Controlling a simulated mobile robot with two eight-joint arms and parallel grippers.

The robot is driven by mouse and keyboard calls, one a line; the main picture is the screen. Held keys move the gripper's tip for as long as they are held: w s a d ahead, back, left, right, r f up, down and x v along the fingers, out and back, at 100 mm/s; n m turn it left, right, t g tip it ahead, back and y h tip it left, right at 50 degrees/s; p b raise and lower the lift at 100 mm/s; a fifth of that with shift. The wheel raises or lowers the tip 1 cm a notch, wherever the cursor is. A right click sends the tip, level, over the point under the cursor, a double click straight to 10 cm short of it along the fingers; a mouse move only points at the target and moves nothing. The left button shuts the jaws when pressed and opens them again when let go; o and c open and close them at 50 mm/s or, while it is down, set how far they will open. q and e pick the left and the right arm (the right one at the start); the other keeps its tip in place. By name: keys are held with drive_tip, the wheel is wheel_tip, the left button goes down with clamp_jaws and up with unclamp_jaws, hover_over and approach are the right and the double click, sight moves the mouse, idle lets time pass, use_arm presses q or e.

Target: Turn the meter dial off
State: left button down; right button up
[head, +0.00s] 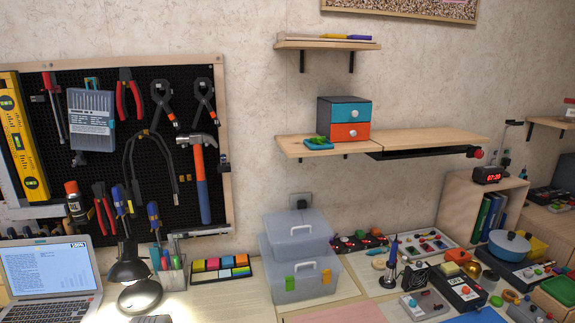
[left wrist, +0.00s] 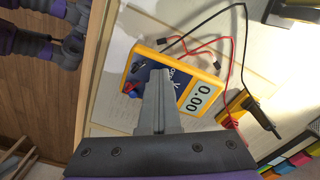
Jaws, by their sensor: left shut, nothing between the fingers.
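The yellow meter (left wrist: 202,73) lies on the light tabletop in the left wrist view, with its display (left wrist: 200,97) reading 0.00. Its dark face carries white markings. My left gripper (left wrist: 158,76) is shut and empty, its fingers reaching over the meter's face. The fingers cover much of the face, and I cannot make out the dial or its setting. Whether the fingertips touch the meter cannot be told. The meter does not show in the head view. My right gripper is in neither view.
Red and black leads (left wrist: 231,75) run beside the meter. A yellow and black tool (left wrist: 240,103) lies near it. In the head view, a laptop (head: 52,268), a black lamp (head: 133,270), a pen holder (head: 168,277) and clear boxes (head: 300,262) stand on the desk under the pegboard (head: 90,110).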

use_arm(q)
drive_tip(key=shift+s+d, duration=0.25)
drive_tip(key=shift+d, duration=0.1)
drive_tip(key=shift+s, duration=0.1)
idle(0.4)
drive_tip(key=shift+s+a+r+p, duration=0.1)
drive_tip(key=shift+s+a+p, duration=0.1)
drive_tip(key=shift+s+p, duration=0.15)
wheel_tip(320, 180, up, 6)
drive_tip(key=p, duration=0.4)
drive_tip(key=shift+w, duration=0.1)
drive_tip(key=s+d+r+n+t+p, duration=0.2)
drive_tip(key=s+d+n, duration=0.1)
drive_tip(key=s, duration=0.3)
drive_tip(key=s+d+r+n+t+p, duration=0.2)
drive_tip(key=s+d+n+t, duration=0.1)
drive_tip(key=s+n, duration=0.3)
drive_tip(key=shift+s+d, duration=0.25)
drive_tip(key=shift+d, duration=0.2)
